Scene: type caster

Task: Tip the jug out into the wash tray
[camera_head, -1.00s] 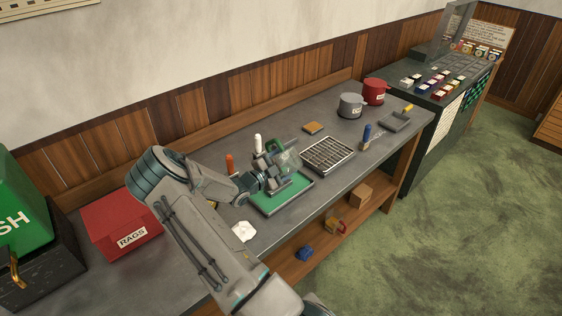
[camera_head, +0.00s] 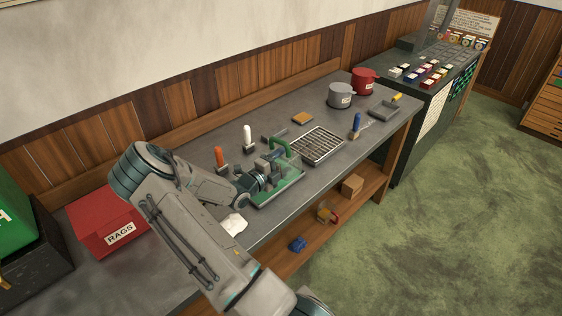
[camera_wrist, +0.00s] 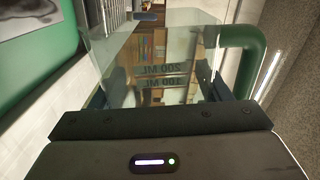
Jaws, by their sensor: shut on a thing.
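My gripper (camera_head: 268,168) is shut on a clear jug (camera_head: 287,170) with a green handle (camera_head: 284,147). In the wrist view the jug (camera_wrist: 165,60) fills the space ahead of the jaws, with its handle (camera_wrist: 246,55) at the right and upside-down 200 ML and 100 ML marks. The jug looks tilted, with its handle uppermost in the head view. It is held over a green tray (camera_head: 287,192) with a pale rim, seemingly the wash tray. The jug and my gripper hide much of the tray. I cannot tell whether liquid is in the jug.
A slatted rack (camera_head: 317,145) lies just right of the tray. Orange-handled (camera_head: 219,156) and white-handled (camera_head: 248,137) tools stand behind. A white cloth (camera_head: 234,224) lies near the front edge, a red rags box (camera_head: 105,222) at left. Grey (camera_head: 341,95) and red (camera_head: 363,81) pots stand farther right.

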